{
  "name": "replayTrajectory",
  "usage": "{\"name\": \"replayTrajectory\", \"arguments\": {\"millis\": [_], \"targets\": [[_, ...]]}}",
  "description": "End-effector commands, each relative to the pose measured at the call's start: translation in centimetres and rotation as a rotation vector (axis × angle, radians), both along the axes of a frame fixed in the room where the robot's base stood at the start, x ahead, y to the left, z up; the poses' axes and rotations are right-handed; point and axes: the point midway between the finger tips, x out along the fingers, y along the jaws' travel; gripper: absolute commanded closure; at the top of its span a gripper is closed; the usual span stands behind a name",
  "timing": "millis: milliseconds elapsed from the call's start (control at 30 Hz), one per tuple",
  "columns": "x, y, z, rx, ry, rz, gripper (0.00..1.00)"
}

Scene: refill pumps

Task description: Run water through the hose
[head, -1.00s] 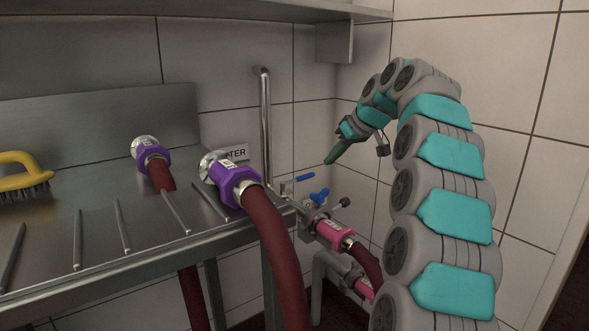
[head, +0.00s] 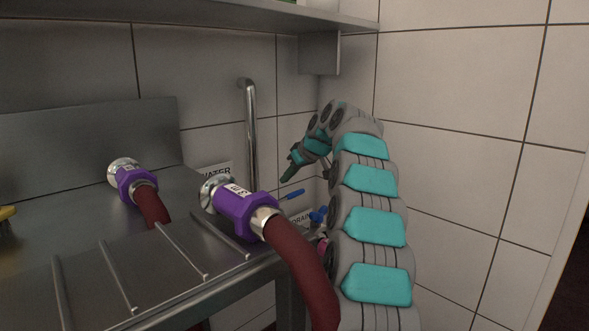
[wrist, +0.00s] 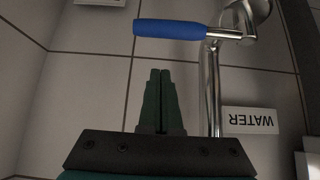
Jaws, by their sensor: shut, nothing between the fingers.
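My gripper (head: 288,176) is shut and empty, its dark green fingers together, just above a blue-handled lever (head: 292,194) by the water pipe. In the wrist view, the closed fingertips (wrist: 160,72) point at the blue lever sleeve (wrist: 171,29), with a gap between them. The steel water pipe (head: 250,130) rises on the wall. A WATER label (wrist: 251,121) is beside the pipe in the wrist view, upside down. A dark red hose (head: 300,272) with a purple coupling (head: 236,207) crosses the bench front. A second purple coupling (head: 136,181) and hose are farther left.
A second blue valve handle (head: 318,215) is below the lever, near a DRAIN label (head: 299,218). A pink coupling there is mostly hidden by my arm. The steel bench (head: 90,230) has several metal rods. A shelf (head: 200,14) overhangs; the tiled wall at right is clear.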

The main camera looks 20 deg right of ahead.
Motion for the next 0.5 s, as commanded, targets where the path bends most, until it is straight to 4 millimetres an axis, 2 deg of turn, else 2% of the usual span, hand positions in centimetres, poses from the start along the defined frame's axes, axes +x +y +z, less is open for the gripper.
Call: {"name": "replayTrajectory", "arguments": {"millis": [100, 500], "targets": [[1.0, 0.5, -1.3, 0.001, 0.001, 0.001, 1.00], [-2.0, -0.7, -1.7, 0.001, 0.001, 0.001, 1.00]]}}
